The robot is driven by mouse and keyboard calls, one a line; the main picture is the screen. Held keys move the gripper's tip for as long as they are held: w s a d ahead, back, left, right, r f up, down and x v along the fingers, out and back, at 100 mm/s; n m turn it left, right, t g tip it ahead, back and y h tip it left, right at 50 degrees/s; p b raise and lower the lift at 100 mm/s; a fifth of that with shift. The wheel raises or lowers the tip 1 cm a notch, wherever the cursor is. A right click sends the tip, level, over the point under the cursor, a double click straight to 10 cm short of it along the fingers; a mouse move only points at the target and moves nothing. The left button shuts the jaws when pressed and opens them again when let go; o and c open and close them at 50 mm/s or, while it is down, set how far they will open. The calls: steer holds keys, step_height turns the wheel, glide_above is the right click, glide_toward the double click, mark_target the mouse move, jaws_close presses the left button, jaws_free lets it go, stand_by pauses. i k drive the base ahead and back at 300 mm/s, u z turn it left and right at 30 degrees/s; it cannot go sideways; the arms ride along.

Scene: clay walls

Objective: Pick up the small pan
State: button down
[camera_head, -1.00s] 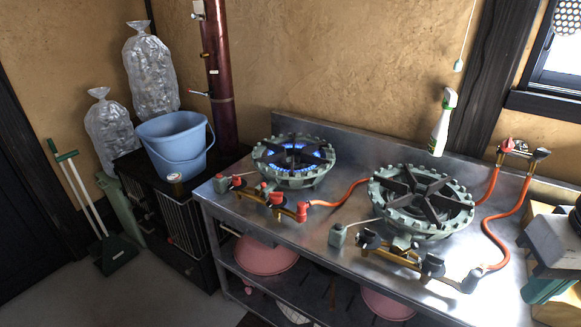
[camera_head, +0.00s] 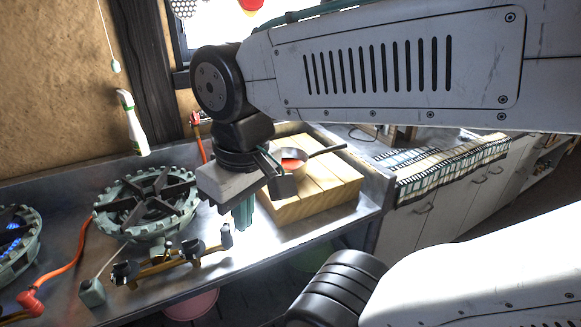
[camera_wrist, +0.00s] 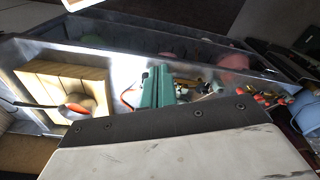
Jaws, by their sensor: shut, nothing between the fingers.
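The small pan (camera_head: 293,158) is dark with something red inside, and its dark handle points right in the head view. It sits on a light wooden block (camera_head: 325,192) on the metal counter. My gripper (camera_head: 243,217) has green fingers pointing down, shut and empty, to the left of the block and in front of the pan. Part of the pan is hidden behind my wrist. In the wrist view the pan (camera_wrist: 77,106) lies on the block (camera_wrist: 62,74), left of my green fingers (camera_wrist: 158,86), with its handle pointing left.
A gas burner (camera_head: 148,203) with valves (camera_head: 180,260) stands left of my gripper. A lit burner (camera_head: 14,238) is at the far left. A spray bottle (camera_head: 132,122) is near the wall. A tiled counter (camera_head: 450,165) lies right of the block.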

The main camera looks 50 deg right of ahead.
mark_target(300, 173)
steer(key=u, duration=1.45)
steer(key=k, duration=1.5)
steer(key=z, duration=2.4)
steer(key=i, duration=1)
